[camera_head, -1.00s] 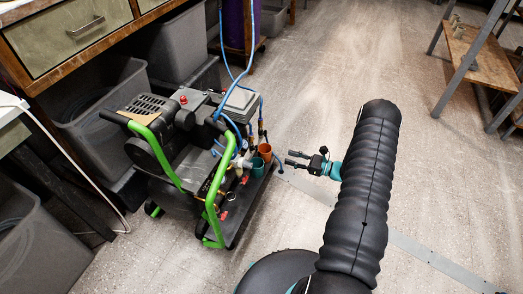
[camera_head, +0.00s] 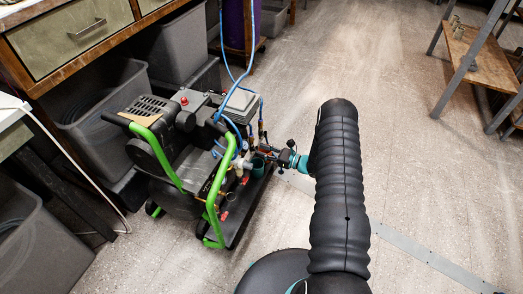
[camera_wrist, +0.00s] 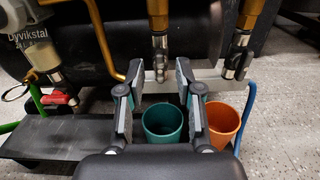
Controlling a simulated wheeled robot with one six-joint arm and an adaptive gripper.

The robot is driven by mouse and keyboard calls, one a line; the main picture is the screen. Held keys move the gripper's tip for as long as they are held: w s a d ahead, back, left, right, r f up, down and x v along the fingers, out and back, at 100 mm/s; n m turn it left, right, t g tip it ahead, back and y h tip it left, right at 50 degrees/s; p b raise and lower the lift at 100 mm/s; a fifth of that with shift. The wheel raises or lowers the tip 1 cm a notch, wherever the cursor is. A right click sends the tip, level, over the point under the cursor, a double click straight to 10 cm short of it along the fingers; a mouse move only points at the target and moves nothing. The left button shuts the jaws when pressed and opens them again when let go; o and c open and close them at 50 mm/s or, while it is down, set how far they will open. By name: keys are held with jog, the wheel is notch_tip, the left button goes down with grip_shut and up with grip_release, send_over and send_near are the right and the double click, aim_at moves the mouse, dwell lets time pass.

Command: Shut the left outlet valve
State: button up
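The left outlet valve (camera_wrist: 160,45) hangs at the end of a brass pipe in the wrist view, its dark metal body and lever roughly in line with the pipe. A second outlet valve (camera_wrist: 238,55) is on the brass pipe to its right. My gripper (camera_wrist: 158,72) is open, its two padded fingers on either side of the left valve in the picture; I cannot tell whether they touch it. In the head view my gripper (camera_head: 270,151) is at the compressor's (camera_head: 190,135) right side, where the valves are too small to make out.
A teal cup (camera_wrist: 162,122) and an orange cup (camera_wrist: 224,122) stand below the valves. A red-handled valve (camera_wrist: 58,98) is at the left. Blue hoses (camera_head: 233,80) rise from the compressor. Green bars (camera_head: 219,190) frame its front. The floor at right (camera_head: 430,190) is clear.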

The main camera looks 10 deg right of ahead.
jog(key=shift+w+a, duration=0.25)
jog(key=shift+a, duration=0.15)
grip_shut()
jog(key=shift+f+m+b, duration=0.1)
jog(key=shift+m+b, duration=0.25)
jog(key=shift+m, duration=0.05)
jog(key=m+b, duration=0.1)
jog(key=m, duration=0.4)
jog(key=m+b, duration=0.2)
jog(key=m, duration=0.4)
jog(key=m+b, duration=0.1)
jog(key=m, duration=0.4)
jog(key=shift+w+d+m+b, duration=0.2)
jog(key=shift+w+m+b, duration=0.05)
jog(key=shift+m+b, duration=0.15)
jog(key=shift+m, duration=0.3)
